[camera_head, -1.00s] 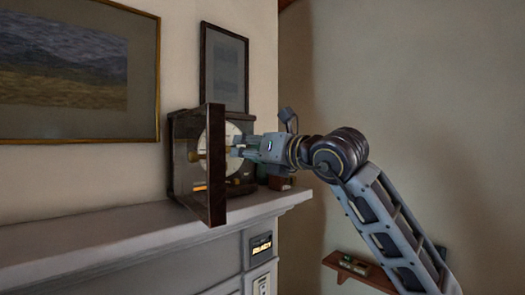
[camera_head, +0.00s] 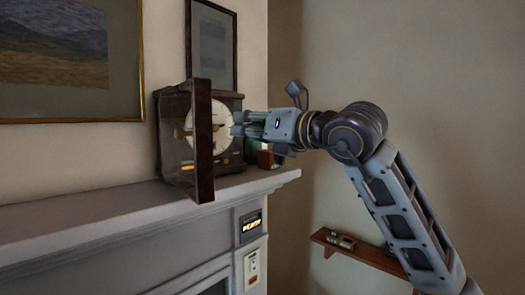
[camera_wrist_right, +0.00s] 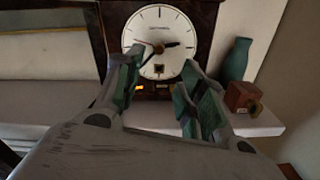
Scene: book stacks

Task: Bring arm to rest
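My right gripper (camera_head: 240,124) reaches in from the right toward a dark wooden mantel clock (camera_head: 228,160) with a white dial. In the right wrist view my right gripper (camera_wrist_right: 160,88) has its two green-padded fingers spread, with nothing between them. The clock dial (camera_wrist_right: 160,38) shows upright beyond the fingertips, apart from them as far as I can see. The clock's glass-paned door (camera_head: 203,140) stands swung open toward the camera. A small brass piece shows at the dial's lower left. My left gripper is not in view.
The clock stands on a pale mantel shelf (camera_head: 90,222). A teal vase (camera_wrist_right: 236,60) and a small reddish-brown box (camera_wrist_right: 242,97) stand right of it. Framed pictures hang behind. A small wooden wall shelf (camera_head: 365,252) is at the lower right. Open room lies right of the mantel.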

